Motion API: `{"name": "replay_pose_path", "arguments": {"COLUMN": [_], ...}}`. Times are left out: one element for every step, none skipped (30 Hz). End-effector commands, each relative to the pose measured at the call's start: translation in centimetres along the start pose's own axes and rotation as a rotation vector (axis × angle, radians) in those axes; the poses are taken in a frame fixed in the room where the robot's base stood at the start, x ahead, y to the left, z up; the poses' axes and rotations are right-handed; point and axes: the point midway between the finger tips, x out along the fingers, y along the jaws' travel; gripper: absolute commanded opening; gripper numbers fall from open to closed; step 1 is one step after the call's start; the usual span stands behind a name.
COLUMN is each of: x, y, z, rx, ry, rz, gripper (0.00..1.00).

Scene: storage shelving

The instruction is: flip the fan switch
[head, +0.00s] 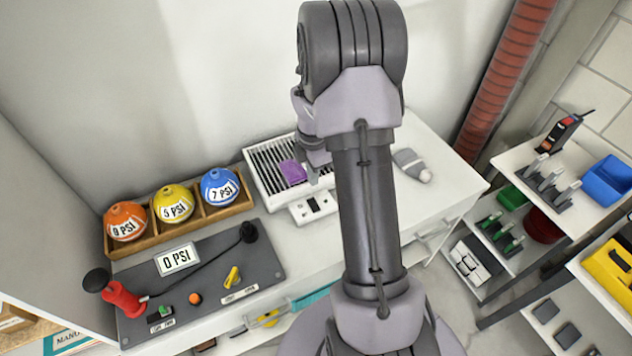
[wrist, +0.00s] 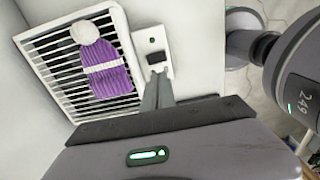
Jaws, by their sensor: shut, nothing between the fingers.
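A small white switch box (head: 314,206) with dark switches lies on the white counter, against the front edge of a slatted vent (head: 262,170). In the wrist view, the box (wrist: 150,38) shows a black rocker (wrist: 157,59) just beyond my fingertips. My gripper (wrist: 158,76) is shut and empty, its fingers pointing at the rocker's near end; I cannot tell whether they touch it. In the head view, my gripper (head: 320,175) is partly hidden by my arm, above and behind the box.
A purple knitted hat (wrist: 104,66) with a white pompom lies on the vent. Left are a wooden tray (head: 212,207) of orange, yellow and blue balls and a grey control board (head: 215,283). A grey-white bulb-like object (head: 411,164) lies right of my arm. Shelves stand further right.

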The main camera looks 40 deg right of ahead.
Motion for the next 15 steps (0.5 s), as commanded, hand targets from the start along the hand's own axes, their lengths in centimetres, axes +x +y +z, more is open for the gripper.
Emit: {"name": "replay_pose_path", "arguments": {"x": [-1.1,-1.5,-2.0,-2.2,-2.4,-2.6,-2.7,-2.8,-2.8,-2.9,-2.8,-2.8,-2.8,-2.8,-2.8], "y": [-0.1,-0.1,-0.2,-0.2,-0.2,-0.3,-0.3,-0.3,-0.3,-0.3,-0.3,-0.3,-0.3,-0.3,-0.3], "z": [0.1,0.1,0.1,0.1,0.1,0.1,0.1,0.1,0.1,0.1,0.1,0.1,0.1,0.1,0.1], "rx": [0.002,0.001,0.001,0.001,0.001,0.0,0.0,0.0,0.0,0.0,0.0,0.0,0.0,0.0,0.0], "ry": [0.0,0.0,0.0,0.0,0.0,0.0,0.0,0.0,0.0,0.0,0.0,0.0,0.0,0.0,0.0], "rz": [0.0,0.0,0.001,0.0,-0.001,-0.002,-0.002,-0.002,-0.002,-0.002,-0.002,-0.002,-0.002,-0.002,-0.002], "gripper": [0.0,0.0,0.0,0.0,0.0,0.0,0.0,0.0,0.0,0.0,0.0,0.0,0.0,0.0,0.0]}}
